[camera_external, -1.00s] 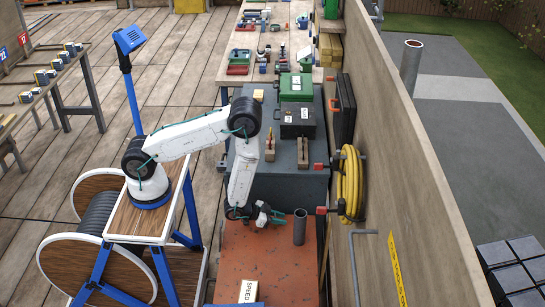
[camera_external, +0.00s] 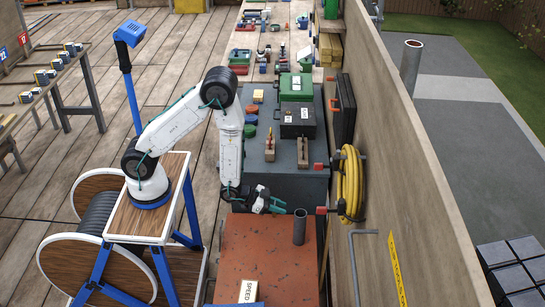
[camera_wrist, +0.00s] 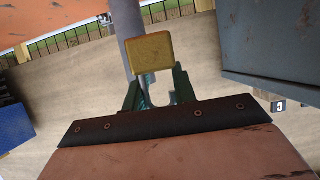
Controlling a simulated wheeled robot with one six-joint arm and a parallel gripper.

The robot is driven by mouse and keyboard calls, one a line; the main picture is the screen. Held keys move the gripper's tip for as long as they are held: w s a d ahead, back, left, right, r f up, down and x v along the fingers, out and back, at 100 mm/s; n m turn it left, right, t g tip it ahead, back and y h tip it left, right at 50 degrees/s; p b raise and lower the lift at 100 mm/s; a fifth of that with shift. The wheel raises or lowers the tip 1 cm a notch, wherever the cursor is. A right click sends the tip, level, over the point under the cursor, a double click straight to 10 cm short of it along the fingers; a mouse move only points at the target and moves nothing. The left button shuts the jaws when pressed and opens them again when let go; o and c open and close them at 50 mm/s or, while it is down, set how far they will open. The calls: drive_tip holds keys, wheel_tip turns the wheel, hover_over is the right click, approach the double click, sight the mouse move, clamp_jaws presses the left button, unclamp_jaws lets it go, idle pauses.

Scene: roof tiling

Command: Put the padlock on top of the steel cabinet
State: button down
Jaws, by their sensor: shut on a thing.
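The padlock (camera_wrist: 152,52) has a brass-yellow body and a pale shackle. In the wrist view it sits at the tips of my gripper (camera_wrist: 157,82), whose green-edged fingers are shut on it. In the external view my gripper (camera_external: 270,203) is raised above the far end of the orange-red bench, close to the cabinet's near edge; the padlock cannot be made out there. The steel cabinet (camera_external: 292,182) is dark grey, with a flat top beyond the bench. It also shows at the upper right of the wrist view (camera_wrist: 270,50).
The cabinet top carries a black toolbox (camera_external: 300,121), a green case (camera_external: 296,87), two wooden-handled tools and several coloured round pieces (camera_external: 250,130). Bare top shows near its front. A grey pipe (camera_external: 299,228) stands upright on the bench (camera_external: 265,255). A yellow hose (camera_external: 350,182) hangs on the wall.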

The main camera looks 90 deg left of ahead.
drive_tip(key=a, duration=0.1)
drive_tip(key=a+f+n+y, duration=0.1)
drive_tip(key=a, duration=0.1)
drive_tip(key=a+n+y, duration=0.1)
drive_tip(key=shift+a+f, duration=0.15)
drive_tip(key=shift+f, duration=0.1)
drive_tip(key=shift+f, duration=4.8)
drive_tip(key=shift+f, duration=0.1)
drive_tip(key=shift+f, duration=0.15)
drive_tip(key=c, duration=1.1)
unclamp_jaws()
drive_tip(key=shift+s, duration=0.1)
